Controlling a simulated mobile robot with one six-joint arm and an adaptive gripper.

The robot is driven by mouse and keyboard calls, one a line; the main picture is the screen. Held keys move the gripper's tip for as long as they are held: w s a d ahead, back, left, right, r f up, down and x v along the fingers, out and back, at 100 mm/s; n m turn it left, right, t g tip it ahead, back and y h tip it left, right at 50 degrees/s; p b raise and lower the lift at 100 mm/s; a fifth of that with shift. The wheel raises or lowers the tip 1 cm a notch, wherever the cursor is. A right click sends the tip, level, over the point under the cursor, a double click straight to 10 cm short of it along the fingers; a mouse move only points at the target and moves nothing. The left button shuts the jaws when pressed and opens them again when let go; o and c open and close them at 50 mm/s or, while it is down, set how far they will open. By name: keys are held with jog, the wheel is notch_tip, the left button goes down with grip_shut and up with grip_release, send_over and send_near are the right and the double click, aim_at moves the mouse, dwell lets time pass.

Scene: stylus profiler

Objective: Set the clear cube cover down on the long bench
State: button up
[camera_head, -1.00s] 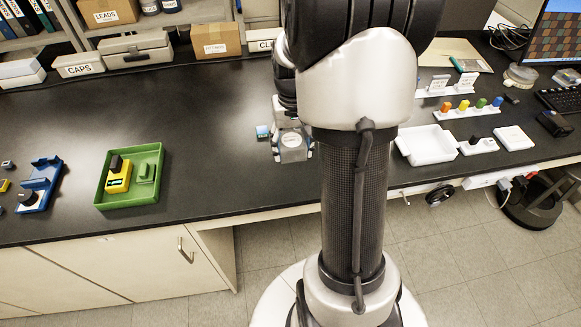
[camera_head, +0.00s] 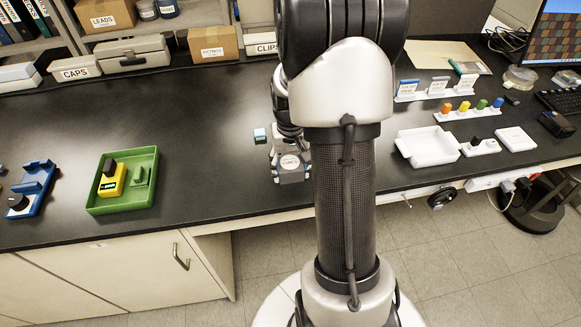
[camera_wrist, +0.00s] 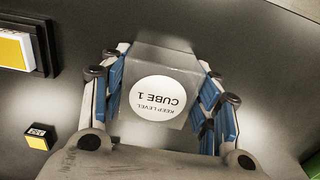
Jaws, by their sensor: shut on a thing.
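The clear cube cover (camera_wrist: 160,92) is a see-through box with a round white label reading "KEEP LEVEL CUBE 1". My gripper (camera_wrist: 163,100) is shut on it, with blue-padded fingers along two opposite sides. In the head view the cover (camera_head: 291,164) and my gripper (camera_head: 289,172) are over the front part of the long black bench (camera_head: 220,130), just left of my arm. I cannot tell whether the cover touches the bench. My arm hides the bench to the right of it.
A small blue-and-white block (camera_head: 260,135) lies just behind and left of the cover. A green tray (camera_head: 95,207) with a yellow device stands left, a white tray (camera_head: 428,146) right. Boxes line the back. The bench between the green tray and the cover is clear.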

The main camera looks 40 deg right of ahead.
aim_at(291, 164)
jog(key=o, duration=1)
jog(key=shift+c, duration=0.2)
notch_tip(291, 164, up, 12)
jog(key=p, duration=0.5)
jog(key=s+a+r+n+t, duration=0.2)
jog(key=s+a+r+n, duration=0.15)
jog(key=a+r, duration=0.75)
jog(key=s+a+r+n+t, duration=0.1)
jog(key=s+a+n+t, duration=0.1)
jog(key=s+a, duration=0.8)
jog(key=shift+s+a+r+n+t, duration=0.3)
jog(key=shift+s+a+r+n, duration=0.15)
jog(key=shift+a, duration=0.35)
jog(key=shift+w, duration=0.1)
